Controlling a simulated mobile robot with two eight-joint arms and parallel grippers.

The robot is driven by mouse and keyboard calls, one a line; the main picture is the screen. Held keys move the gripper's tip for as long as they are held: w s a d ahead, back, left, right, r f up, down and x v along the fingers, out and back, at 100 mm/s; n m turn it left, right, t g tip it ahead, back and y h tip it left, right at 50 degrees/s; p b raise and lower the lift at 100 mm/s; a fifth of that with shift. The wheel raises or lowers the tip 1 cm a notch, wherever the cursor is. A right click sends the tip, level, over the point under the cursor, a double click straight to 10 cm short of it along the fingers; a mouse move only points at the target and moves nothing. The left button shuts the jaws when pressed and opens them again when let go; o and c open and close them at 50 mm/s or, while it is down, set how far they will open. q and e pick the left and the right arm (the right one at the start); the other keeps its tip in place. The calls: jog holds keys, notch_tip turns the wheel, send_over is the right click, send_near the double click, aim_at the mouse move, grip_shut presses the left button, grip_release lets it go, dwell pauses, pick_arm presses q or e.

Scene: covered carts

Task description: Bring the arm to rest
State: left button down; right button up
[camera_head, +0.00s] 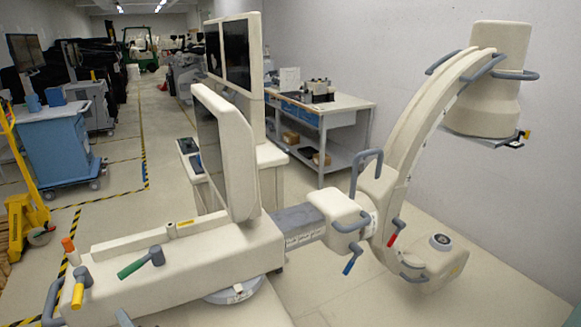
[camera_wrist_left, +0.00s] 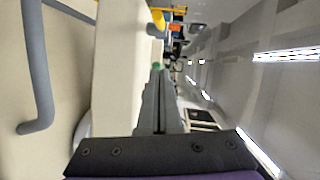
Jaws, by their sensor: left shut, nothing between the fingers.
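My left gripper (camera_wrist_left: 161,78) shows in the left wrist view, its grey fingers together with nothing between them. It is beside a cream body (camera_wrist_left: 115,65) with a grey bar handle (camera_wrist_left: 37,75). In the head view I cannot surely make the gripper out. There a large cream C-arm machine (camera_head: 180,262) fills the front. On its left end are a yellow-handled lever (camera_head: 78,294), a green-handled lever (camera_head: 133,267) and an orange-tipped knob (camera_head: 68,244). A yellow handle (camera_wrist_left: 157,18) also shows at the top of the wrist view. My right gripper is not in view.
A screen panel (camera_head: 226,150) stands on the machine; its curved arm (camera_head: 420,110) rises at the right. Behind are a workbench (camera_head: 345,105), a blue cart (camera_head: 58,145) and a yellow pallet jack (camera_head: 25,215). Striped tape marks the floor; the aisle (camera_head: 150,110) is open.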

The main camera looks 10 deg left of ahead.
pick_arm(q)
jog(key=s+d+f+n+g+h, duration=0.25)
jog(key=d+f+h, duration=0.5)
jog(key=f, duration=0.45)
jog(key=d+f+n+h, duration=0.1)
jog(key=d+f+h, duration=0.1)
jog(key=d, duration=0.5)
jog(key=d+f+h, duration=0.2)
jog(key=d+h, duration=0.3)
jog(key=d, duration=0.2)
jog(key=shift+s+n, duration=0.35)
